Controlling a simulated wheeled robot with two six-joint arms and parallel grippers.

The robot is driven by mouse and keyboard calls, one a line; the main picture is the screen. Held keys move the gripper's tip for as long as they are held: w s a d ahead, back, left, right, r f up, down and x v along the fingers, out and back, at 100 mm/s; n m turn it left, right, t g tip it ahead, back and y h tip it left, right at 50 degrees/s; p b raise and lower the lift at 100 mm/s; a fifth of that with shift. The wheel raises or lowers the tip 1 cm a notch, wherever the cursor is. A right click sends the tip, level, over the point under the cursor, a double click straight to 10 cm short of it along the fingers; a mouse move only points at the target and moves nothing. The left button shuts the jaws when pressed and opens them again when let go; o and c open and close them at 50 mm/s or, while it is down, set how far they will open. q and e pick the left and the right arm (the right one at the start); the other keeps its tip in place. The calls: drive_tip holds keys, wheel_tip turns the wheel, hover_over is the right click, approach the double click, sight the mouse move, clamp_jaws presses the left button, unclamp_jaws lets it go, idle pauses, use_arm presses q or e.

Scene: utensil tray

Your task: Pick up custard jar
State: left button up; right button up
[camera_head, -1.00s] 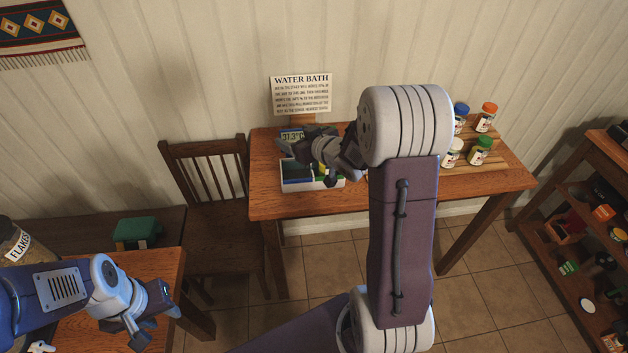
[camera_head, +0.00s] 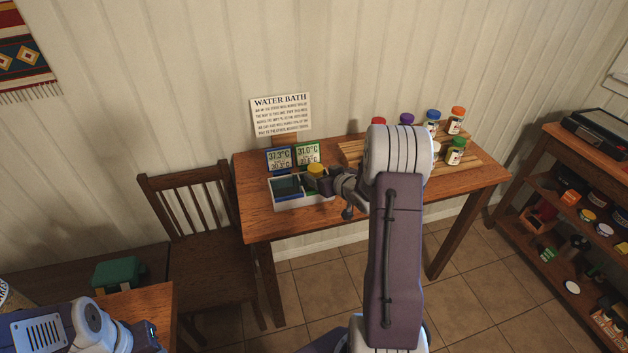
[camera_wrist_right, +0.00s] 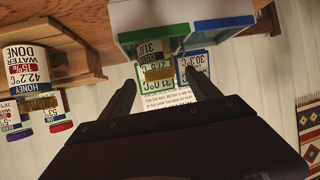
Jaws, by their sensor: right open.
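A jar with a yellow lid (camera_head: 315,169) stands in the right part of a white two-part tray (camera_head: 303,203) on the far wooden table. I cannot read a custard label on it. In the right wrist view, a yellow-lidded jar (camera_wrist_right: 157,60) hangs upside down in the picture, in front of the green-edged part. My right gripper (camera_head: 330,190) is open and empty, close to the jar on its right side. In the right wrist view its fingers (camera_wrist_right: 164,82) are apart, with the jar beyond the gap. My left gripper (camera_head: 150,338) is low at the left, its fingers unclear.
Two temperature displays (camera_head: 293,157) and a WATER BATH sign (camera_head: 281,114) stand behind the tray. A wooden rack (camera_head: 480,159) with several jars is to the right. A honey jar (camera_wrist_right: 27,75) shows in the right wrist view. A chair (camera_head: 205,235) stands left of the table.

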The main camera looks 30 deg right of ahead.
drive_tip(key=shift+w+d+f, duration=0.25)
drive_tip(key=shift+w, duration=0.2)
drive_tip(key=x, duration=0.4)
drive_tip(key=shift+w+a+p, duration=0.15)
drive_tip(key=shift+w+p, duration=0.2)
drive_tip(key=shift+p, duration=0.05)
drive_tip(key=shift+s, duration=0.15)
drive_tip(key=c, duration=0.5)
clamp_jaws()
